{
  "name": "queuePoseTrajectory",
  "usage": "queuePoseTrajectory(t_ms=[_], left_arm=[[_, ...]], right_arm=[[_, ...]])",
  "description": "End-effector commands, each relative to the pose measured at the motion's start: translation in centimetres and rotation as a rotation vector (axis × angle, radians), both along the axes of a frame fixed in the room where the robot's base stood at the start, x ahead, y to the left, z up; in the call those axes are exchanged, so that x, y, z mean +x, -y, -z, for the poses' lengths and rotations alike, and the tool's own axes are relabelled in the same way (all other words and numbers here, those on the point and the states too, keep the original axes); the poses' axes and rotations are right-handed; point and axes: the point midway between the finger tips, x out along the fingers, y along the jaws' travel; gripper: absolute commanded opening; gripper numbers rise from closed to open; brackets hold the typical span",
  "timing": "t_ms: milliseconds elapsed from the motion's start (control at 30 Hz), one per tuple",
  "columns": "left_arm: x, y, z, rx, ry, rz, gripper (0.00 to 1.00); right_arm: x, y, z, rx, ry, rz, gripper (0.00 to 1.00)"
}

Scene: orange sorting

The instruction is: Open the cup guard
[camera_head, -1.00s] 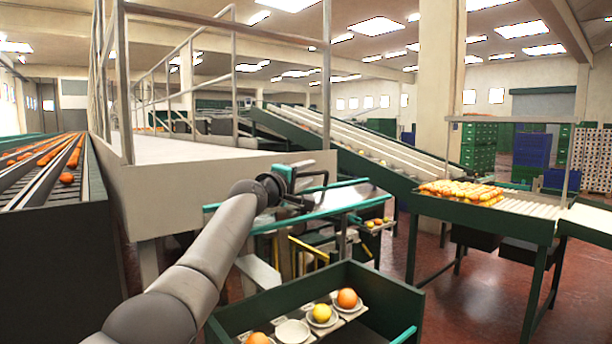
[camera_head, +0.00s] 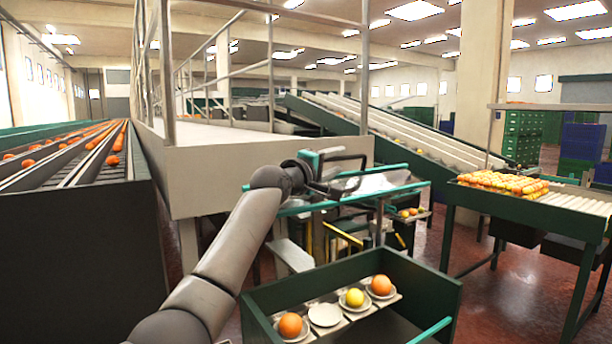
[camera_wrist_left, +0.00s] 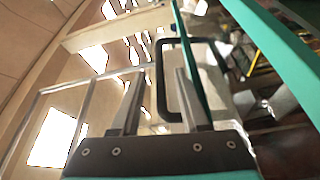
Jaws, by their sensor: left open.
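The cup guard shows as a pale, clear-looking panel (camera_head: 372,184) between teal rails, beyond the green cup box. A dark loop handle (camera_head: 362,160) stands at its left end. My left gripper (camera_head: 326,180) is beside this handle. In the left wrist view, my left gripper (camera_wrist_left: 158,78) is open, and one bar of the black handle (camera_wrist_left: 160,60) shows between its fingers. I cannot tell whether the fingers touch it. A teal rail (camera_wrist_left: 192,60) runs beyond the handle. My right gripper is not in view.
A green box (camera_head: 448,290) in front holds white cups, two oranges and a yellow fruit; one cup (camera_head: 325,314) is empty. A white platform (camera_head: 270,170) with railings is close on the left. Conveyor lanes (camera_head: 60,165) carry oranges at far left.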

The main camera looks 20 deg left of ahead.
Motion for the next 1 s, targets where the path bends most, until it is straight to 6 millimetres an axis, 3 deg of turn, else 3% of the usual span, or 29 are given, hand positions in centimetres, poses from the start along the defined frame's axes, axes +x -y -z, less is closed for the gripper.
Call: queuePoseTrajectory(t_ms=[1000], left_arm=[[-10.1, -3.5, 0.7, 0.0, 0.002, -0.003, 0.45]], right_arm=[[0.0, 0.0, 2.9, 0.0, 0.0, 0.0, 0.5]])
